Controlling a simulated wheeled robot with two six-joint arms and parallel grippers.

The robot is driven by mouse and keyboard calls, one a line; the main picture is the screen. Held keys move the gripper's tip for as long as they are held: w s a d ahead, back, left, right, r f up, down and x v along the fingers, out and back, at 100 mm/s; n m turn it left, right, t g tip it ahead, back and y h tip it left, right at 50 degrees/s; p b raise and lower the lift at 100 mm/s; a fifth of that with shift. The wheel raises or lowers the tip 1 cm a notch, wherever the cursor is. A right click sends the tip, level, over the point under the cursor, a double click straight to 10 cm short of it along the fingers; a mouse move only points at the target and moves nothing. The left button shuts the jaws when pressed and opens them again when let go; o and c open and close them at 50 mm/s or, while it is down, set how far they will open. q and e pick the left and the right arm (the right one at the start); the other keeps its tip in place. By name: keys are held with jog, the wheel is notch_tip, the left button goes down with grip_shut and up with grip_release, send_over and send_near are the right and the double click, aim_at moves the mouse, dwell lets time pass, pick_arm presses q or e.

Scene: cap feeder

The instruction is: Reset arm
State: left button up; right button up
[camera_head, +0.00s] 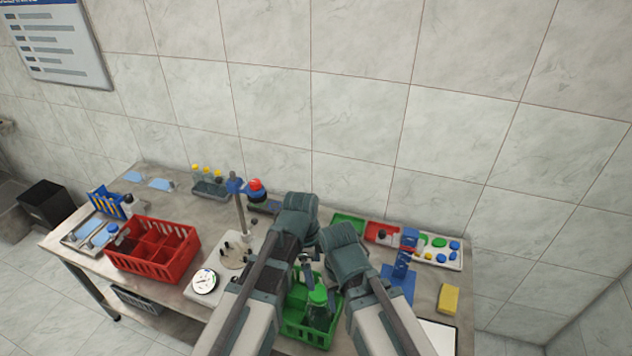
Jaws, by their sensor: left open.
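My left arm comes up from the bottom and bends over the table. Its gripper (307,268) points down above the green crate (303,332) and is open. A bottle with a green cap (318,296) stands in the green crate, just below the gripper. I see nothing held between the fingers. My right arm is beside the left one, over the right side of the green crate.
A red divided crate (152,275) stands at the left. A stand with a post (240,215) and a round dial (204,282) are left of my arms. A white tray of caps (453,262), a blue stand (398,285) and a yellow sponge (448,299) are at the right. A tiled wall closes the back.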

aim_at(319, 313)
pick_arm(q)
jog(key=shift+a, duration=0.1)
jog(key=s+a+n+t+y, duration=0.1)
jog(key=s+a+n, duration=0.1)
jog(key=a+n, duration=0.7)
jog(key=s+a+n, duration=0.2)
jog(key=a+n, duration=0.5)
jog(key=n, duration=0.4)
jog(key=s+d+f+m+b, duration=0.2)
jog(key=d+f+b, duration=0.3)
jog(key=f+b, duration=0.3)
jog(key=s+d+f+m+g+y+b, duration=0.1)
jog(key=s+d+f+m+b, duration=0.1)
jog(key=d+f+b, duration=0.4)
notch_tip(319, 313, down, 3)
jog(key=s+b, duration=0.1)
jog(key=b, duration=0.1)
jog(key=shift+d+r+y+b, duration=0.15)
jog(key=shift+d+y+b, duration=0.15)
jog(key=shift+b, duration=0.05)
